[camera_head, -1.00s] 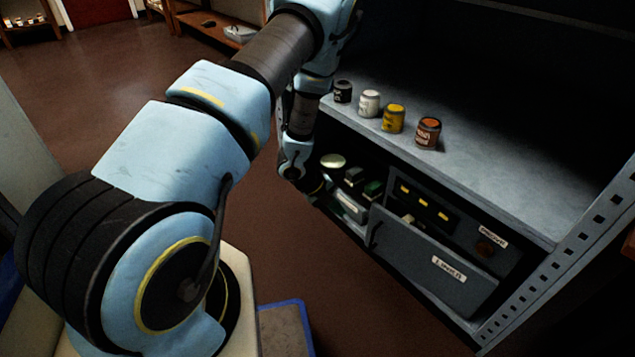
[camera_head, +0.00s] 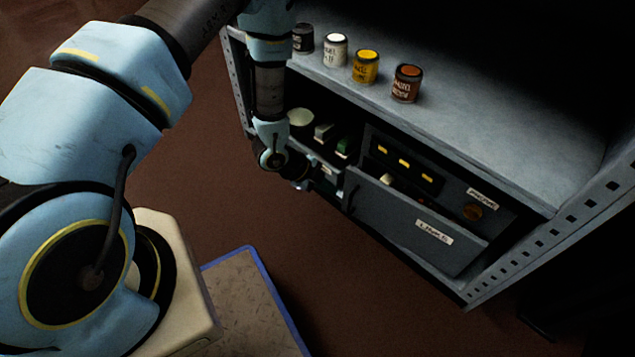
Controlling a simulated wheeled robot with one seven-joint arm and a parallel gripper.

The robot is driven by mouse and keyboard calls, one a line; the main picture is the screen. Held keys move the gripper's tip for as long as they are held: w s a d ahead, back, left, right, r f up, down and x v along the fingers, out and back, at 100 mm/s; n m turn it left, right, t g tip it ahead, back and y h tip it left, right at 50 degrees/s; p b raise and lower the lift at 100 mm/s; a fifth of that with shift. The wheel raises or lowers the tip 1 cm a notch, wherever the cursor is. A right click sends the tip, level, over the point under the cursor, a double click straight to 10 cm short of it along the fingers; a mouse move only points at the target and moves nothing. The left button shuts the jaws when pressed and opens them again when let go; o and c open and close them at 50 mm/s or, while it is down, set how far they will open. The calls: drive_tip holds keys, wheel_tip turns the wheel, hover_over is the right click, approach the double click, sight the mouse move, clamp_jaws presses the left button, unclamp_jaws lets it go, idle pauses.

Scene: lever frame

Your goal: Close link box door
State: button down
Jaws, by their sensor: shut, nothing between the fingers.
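The link box (camera_head: 470,190) is a dark grey unit on the lower shelf of the metal rack, with three yellow marks and a round brown knob on its face. Its door (camera_head: 405,226) is a flat grey panel with a white label, standing tilted outward at the front, with a gap along its top edge. A pale thing (camera_head: 387,179) shows in that gap. My gripper (camera_head: 301,184) is shut and empty, just left of the door's left end. Whether it touches the door I cannot tell.
Paint cans, among them a yellow one (camera_head: 365,67) and a brown one (camera_head: 407,83), stand on the upper shelf (camera_head: 480,130). Small boxes (camera_head: 343,146) sit left of the link box. A perforated rack post (camera_head: 560,235) rises at right.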

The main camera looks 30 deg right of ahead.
sight(349, 186)
drive_tip(key=shift+w+d+f, duration=0.1)
drive_tip(key=shift+w+d, duration=0.1)
drive_tip(key=shift+d, duration=0.45)
drive_tip(key=shift+w+d, duration=0.25)
drive_tip(key=shift+d, duration=0.45)
drive_tip(key=shift+w+d+f, duration=0.1)
drive_tip(key=shift+w+d, duration=0.1)
drive_tip(key=shift+d, duration=0.45)
